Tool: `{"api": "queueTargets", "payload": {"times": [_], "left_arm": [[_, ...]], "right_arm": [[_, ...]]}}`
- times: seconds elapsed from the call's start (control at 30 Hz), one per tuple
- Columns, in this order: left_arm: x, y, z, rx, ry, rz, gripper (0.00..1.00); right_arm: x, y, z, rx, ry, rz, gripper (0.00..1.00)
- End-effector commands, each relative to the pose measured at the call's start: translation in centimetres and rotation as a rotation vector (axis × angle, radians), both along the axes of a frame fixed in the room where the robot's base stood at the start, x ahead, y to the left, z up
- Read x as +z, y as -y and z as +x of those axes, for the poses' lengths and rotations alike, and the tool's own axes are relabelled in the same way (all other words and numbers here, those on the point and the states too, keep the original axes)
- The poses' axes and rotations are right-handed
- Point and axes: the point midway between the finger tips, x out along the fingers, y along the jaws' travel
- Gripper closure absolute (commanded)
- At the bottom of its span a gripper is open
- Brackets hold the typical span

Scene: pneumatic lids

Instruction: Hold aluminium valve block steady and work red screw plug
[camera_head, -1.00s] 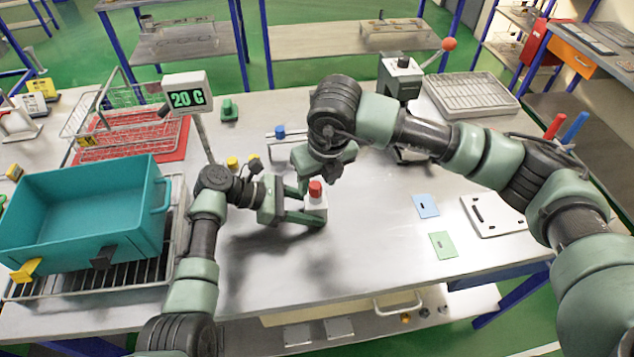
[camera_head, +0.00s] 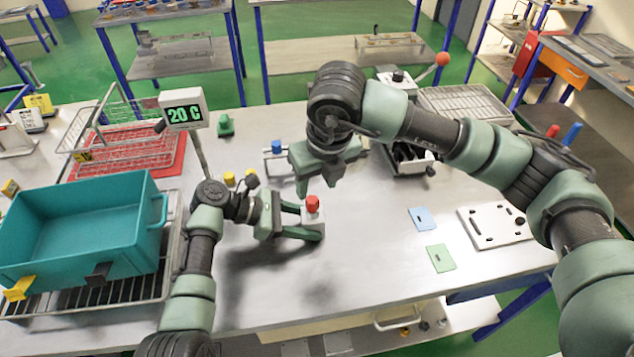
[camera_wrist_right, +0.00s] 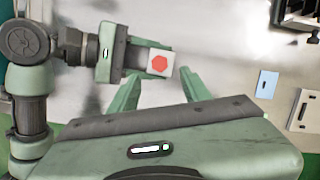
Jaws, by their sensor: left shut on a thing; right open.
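The aluminium valve block (camera_head: 312,219) is a small pale block standing on the bench, with the red screw plug (camera_head: 312,203) upright in its top. My left gripper (camera_head: 306,221) is shut on the block from its left side. My right gripper (camera_head: 317,187) is open and empty, above and behind the block in the head view. In the right wrist view, the red hexagonal plug (camera_wrist_right: 159,64) shows from above, beyond the spread right fingers (camera_wrist_right: 160,84), with the block (camera_wrist_right: 146,61) around it. The right fingers do not touch the plug.
A blue-capped block (camera_head: 277,149) stands behind my grippers. A teal crate (camera_head: 80,232) sits on a rack at left, near a 20 C display (camera_head: 184,110). Blue and green cards (camera_head: 440,258) and a white plate (camera_head: 494,228) lie at right. The front middle is clear.

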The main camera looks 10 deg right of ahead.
Motion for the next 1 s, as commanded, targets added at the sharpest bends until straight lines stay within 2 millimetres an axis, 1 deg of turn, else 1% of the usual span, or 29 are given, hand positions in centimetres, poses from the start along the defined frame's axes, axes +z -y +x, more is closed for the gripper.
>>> {"api": "queueTargets", "payload": {"times": [0.03, 0.13, 0.23, 0.5, 0.6, 0.7, 0.83, 1.0], "left_arm": [[-0.4, -0.1, -0.2, 0.0, -0.005, 0.007, 0.88], [-0.4, -0.1, -0.2, 0.0, -0.005, 0.007, 0.88], [-0.4, -0.1, -0.2, 0.0, -0.005, 0.007, 0.88], [-0.4, -0.1, -0.2, 0.0, -0.005, 0.007, 0.88], [-0.4, -0.1, -0.2, 0.0, -0.005, 0.007, 0.88], [-0.4, -0.1, -0.2, 0.0, -0.005, 0.007, 0.88], [-0.4, -0.1, -0.2, 0.0, -0.005, 0.007, 0.88], [-0.4, -0.1, -0.2, 0.0, -0.005, 0.007, 0.88]], "right_arm": [[0.0, 0.0, 0.0, 0.0, 0.0, 0.0, 0.52], [0.6, 0.0, -0.1, 0.0, 0.002, 0.001, 0.52], [1.9, 0.1, -0.4, 0.001, 0.003, 0.001, 0.52], [7.5, 0.5, -1.9, 0.002, 0.006, 0.0, 0.52], [9.2, 0.6, -2.3, 0.001, 0.005, 0.001, 0.52], [10.5, 0.7, -2.7, 0.001, 0.003, 0.0, 0.52], [11.4, 0.8, -3.0, 0.0, 0.002, 0.001, 0.52], [11.7, 0.8, -3.1, 0.0, 0.001, -0.001, 0.52]]}}
